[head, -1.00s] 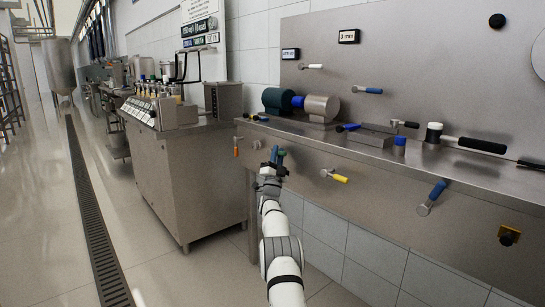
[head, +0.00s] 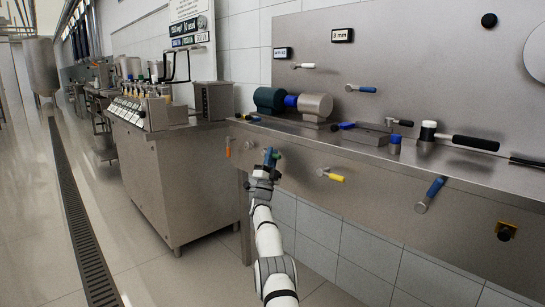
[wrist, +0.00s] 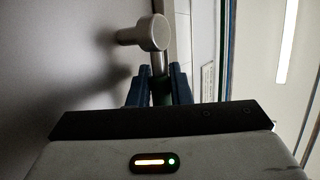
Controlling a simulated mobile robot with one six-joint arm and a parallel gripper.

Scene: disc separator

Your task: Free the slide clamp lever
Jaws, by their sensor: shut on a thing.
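My gripper (head: 270,158) is at the front panel below the bench top, between an orange-handled lever (head: 228,147) and a yellow-handled lever (head: 332,175). In the wrist view its two dark blue fingers (wrist: 160,88) are shut on the green handle (wrist: 160,92) of a lever. The lever's round metal hub (wrist: 154,32) and short stem show beyond the fingertips, with a pin running left to the panel. Most of the green grip is hidden between the fingers. I cannot tell from any label which lever is the slide clamp lever.
A blue-handled lever (head: 432,194) hangs farther right on the front panel. A steel cabinet (head: 178,188) stands to the left. The floor in front is clear.

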